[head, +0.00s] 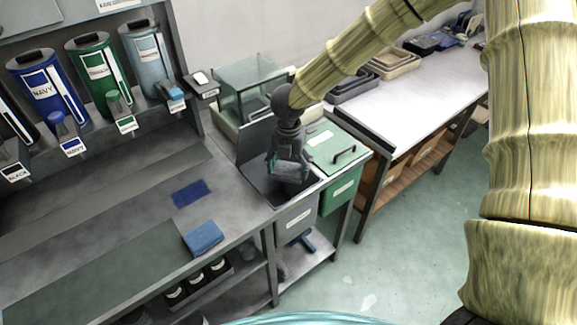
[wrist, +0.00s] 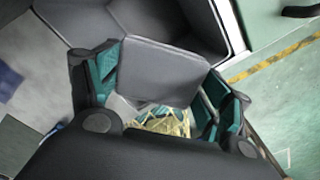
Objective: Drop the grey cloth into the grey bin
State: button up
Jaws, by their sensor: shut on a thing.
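My gripper (head: 284,156) is shut on the folded grey cloth (head: 291,172) and holds it over the open mouth of the grey bin (head: 296,219). The bin's dark lid (head: 256,141) stands raised at the back. In the wrist view the grey cloth (wrist: 165,72) lies between the two teal-padded fingers of my gripper (wrist: 162,85), with the dark bin inside (wrist: 140,18) around its far edge. The exact height of the cloth above the rim is hard to tell.
A green bin (head: 338,195) with a shut lid and black handle adjoins on the right. A blue folded cloth (head: 203,237) and a dark blue cloth (head: 191,193) lie on the counter to the left. A glass-sided box (head: 246,84) stands behind.

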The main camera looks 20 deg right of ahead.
aim_at(289, 169)
jog(key=shift+s, duration=0.1)
jog(key=o, duration=0.9)
notch_tip(289, 169, up, 12)
jog(key=shift+f, duration=0.1)
dwell(0.9)
